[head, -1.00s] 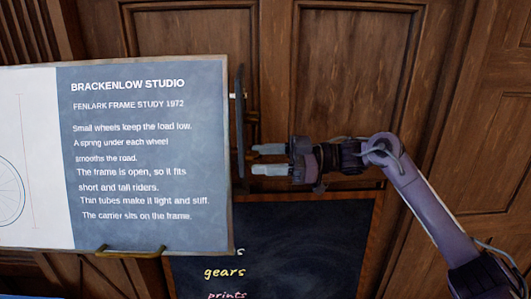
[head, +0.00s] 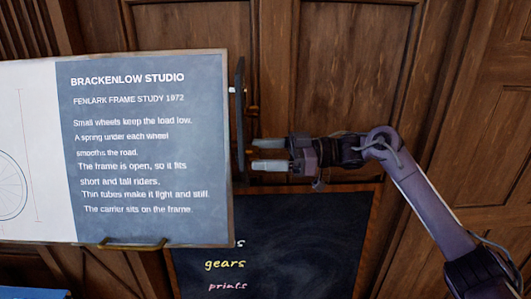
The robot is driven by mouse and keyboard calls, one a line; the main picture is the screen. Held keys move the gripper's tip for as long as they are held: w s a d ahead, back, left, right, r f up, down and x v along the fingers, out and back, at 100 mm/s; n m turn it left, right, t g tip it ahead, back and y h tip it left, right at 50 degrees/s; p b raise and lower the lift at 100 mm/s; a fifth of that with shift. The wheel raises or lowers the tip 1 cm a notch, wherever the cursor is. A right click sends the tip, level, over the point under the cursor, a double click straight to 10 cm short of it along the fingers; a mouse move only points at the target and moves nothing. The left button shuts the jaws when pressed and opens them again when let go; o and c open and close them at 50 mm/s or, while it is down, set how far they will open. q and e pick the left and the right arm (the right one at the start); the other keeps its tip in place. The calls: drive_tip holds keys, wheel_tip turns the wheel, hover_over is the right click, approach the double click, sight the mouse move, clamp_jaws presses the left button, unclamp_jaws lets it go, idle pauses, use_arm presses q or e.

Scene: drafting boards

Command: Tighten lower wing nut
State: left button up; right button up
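The drafting board (head: 150,228) stands at the left with a printed sheet on it. A dark upright bar (head: 240,120) runs along its right edge. A small pale bolt end and a brass-coloured bit (head: 250,96) show near the top of this bar. The lower wing nut cannot be made out clearly; the bar's lower part is beside my fingertips. My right gripper (head: 254,156) points left at the bar, its two grey fingers apart, one above the other. I cannot tell whether they touch anything. My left gripper is not in view.
A brass ledge clip (head: 132,244) holds the board's lower edge. A framed chalkboard (head: 300,245) with coloured words stands below my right gripper. Brown wooden panelling (head: 350,70) fills the background. A blue edge (head: 35,294) shows at bottom left.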

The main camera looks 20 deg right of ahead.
drive_tip(key=shift+s+d+f+b, duration=0.1)
drive_tip(key=shift+d+b, duration=0.35)
drive_tip(key=shift+d, duration=0.05)
drive_tip(key=b+v, duration=0.3)
drive_tip(key=v, duration=0.4)
idle(0.3)
